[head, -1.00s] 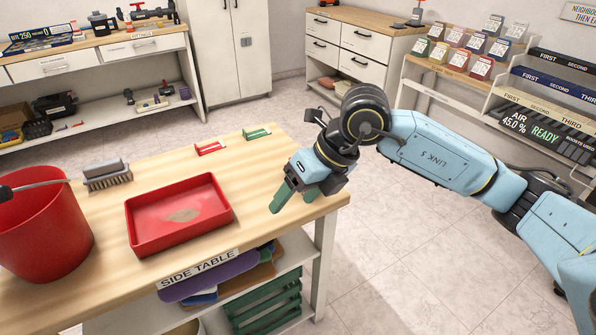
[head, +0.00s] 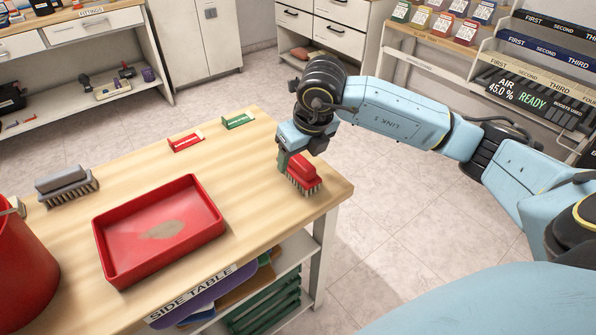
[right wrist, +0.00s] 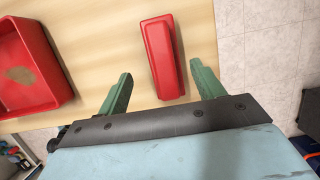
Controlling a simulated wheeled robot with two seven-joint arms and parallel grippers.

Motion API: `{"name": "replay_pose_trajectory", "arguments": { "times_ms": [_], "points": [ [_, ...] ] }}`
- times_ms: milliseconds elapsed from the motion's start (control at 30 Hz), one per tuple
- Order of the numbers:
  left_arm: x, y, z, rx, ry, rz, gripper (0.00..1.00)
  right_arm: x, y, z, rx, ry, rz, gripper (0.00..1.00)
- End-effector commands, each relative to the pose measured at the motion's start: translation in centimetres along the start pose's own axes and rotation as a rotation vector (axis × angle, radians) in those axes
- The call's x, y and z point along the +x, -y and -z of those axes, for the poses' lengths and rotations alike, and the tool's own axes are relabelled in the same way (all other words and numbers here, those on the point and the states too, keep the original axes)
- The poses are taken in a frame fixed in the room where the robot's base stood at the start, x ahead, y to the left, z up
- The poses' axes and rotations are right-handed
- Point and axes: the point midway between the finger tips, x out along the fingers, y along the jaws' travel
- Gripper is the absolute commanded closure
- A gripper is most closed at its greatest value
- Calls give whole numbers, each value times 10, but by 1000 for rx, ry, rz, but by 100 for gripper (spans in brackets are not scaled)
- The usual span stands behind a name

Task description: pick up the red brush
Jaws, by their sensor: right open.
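The red brush (head: 305,172) stands bristles down near the right end of the side table, and its red back also shows in the right wrist view (right wrist: 160,52). My right gripper (head: 287,162) is at the brush in the head view. In the right wrist view its two green fingers (right wrist: 160,78) are spread apart, with the near end of the brush between them and a gap on each side. The fingers do not visibly touch the brush. My left gripper is not in view.
A red tray (head: 215,232) with a tan patch lies left of the brush on the side table (head: 255,150). A grey brush (head: 66,186) and a red bucket (head: 25,270) are farther left.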

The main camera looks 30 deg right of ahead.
Motion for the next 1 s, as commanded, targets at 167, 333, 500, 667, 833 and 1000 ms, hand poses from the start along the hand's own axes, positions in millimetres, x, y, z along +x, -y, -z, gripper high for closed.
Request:
{"name": "replay_pose_trajectory", "arguments": {
  "times_ms": [167,333,500,667,833,1000],
  "points": [
    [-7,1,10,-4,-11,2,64,18,3,-1,2,-3,0,33],
    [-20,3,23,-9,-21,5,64,41,6,-4,2,-3,-1,33],
    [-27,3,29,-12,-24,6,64,52,6,-4,0,-1,0,33],
    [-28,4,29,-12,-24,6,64,52,6,-5,0,0,0,33],
    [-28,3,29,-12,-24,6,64,52,6,-4,0,0,0,47],
    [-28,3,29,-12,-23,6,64,52,6,-4,0,0,0,69]
  ]
}}
